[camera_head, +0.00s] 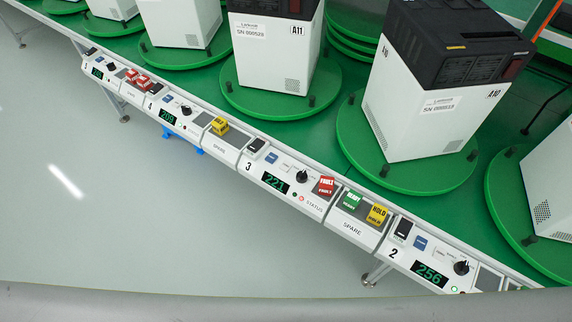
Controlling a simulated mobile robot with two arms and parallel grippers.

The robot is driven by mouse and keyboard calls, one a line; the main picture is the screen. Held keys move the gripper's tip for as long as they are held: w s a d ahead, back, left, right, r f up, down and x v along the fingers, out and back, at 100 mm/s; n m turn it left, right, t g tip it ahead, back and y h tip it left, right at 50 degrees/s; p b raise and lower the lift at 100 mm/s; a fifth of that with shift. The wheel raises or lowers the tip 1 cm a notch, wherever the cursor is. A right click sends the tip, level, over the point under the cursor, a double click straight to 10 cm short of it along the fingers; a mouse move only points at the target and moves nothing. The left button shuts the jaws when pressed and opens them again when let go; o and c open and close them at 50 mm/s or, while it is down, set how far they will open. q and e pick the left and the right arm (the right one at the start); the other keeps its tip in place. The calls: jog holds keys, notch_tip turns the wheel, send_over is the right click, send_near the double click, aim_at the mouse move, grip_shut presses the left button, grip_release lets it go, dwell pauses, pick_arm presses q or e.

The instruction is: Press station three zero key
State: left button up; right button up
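Station three's panel (249,167) is on the slanted front rail, marked "3". Its green display (274,183) seems to read 221. Above the display is a small blue key (271,157); its label is too small to read, so I cannot tell for sure that it is the zero key. A black rocker switch (257,145) is to its left and a black knob (302,177) to its right. A red light shows near the word STATUS. A red FAULT block (326,186) sits at the panel's right end. Neither of my grippers is in view.
Station two's panel (393,253) is to the right, with a similar blue key (420,243). Station four's panel (150,108) is to the left. Green READY (352,200) and yellow HOLD (377,214) blocks sit on a SPARE section. White-and-black machines stand on green turntables behind.

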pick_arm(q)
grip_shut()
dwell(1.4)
